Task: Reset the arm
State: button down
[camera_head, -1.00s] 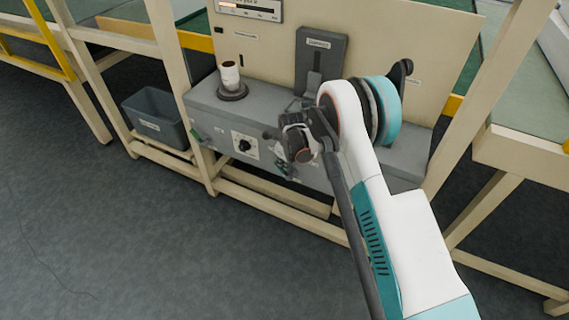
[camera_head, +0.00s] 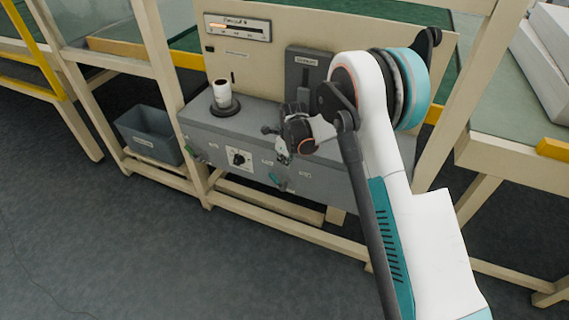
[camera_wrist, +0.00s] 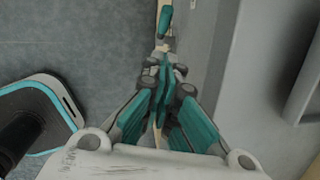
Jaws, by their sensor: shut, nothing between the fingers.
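My gripper (camera_wrist: 163,90) shows in the wrist view with its teal-padded fingers together and nothing between them. In the head view my gripper (camera_head: 283,150) is in front of the grey control box (camera_head: 210,130), small and partly hidden by my own wrist. I cannot tell from the head view how far it is from the box's face. My arm is folded, with its elbow high in front of the right part of the panel.
A white roll (camera_head: 222,94) stands on a dark round base on the box. A rotary knob (camera_head: 238,158) is on its front. A grey bin (camera_head: 148,134) sits on the lower left shelf. A beige frame (camera_head: 165,85) surrounds the station. Floor in front is clear.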

jog(key=shift+r, duration=0.15)
dwell(0.4)
jog(key=s+d+r+n+t, duration=0.1)
jog(key=s+d+r+n, duration=0.25)
jog(key=r, duration=0.35)
jog(key=s+d+r+n, duration=0.2)
jog(key=d+r, duration=0.2)
jog(key=r, duration=0.4)
jog(key=s+d+r+n+t, duration=0.1)
jog(key=s+d+r+n, duration=0.15)
jog(key=r, duration=0.45)
jog(key=s+d+r+n+t, duration=0.1)
jog(key=s+d+r+n, duration=0.5)
jog(key=s+d+r, duration=0.45)
jog(key=s+d+f+n+t, duration=0.1)
jog(key=s+n, duration=0.3)
jog(key=s, duration=0.6)
jog(key=s+d+n+t+h, duration=0.1)
jog(key=s+d+n, duration=0.2)
jog(key=s, duration=0.6)
jog(key=shift+s+d+f+n, duration=0.15)
jog(key=shift+s+f+n, duration=0.25)
jog(key=shift+n, duration=0.9)
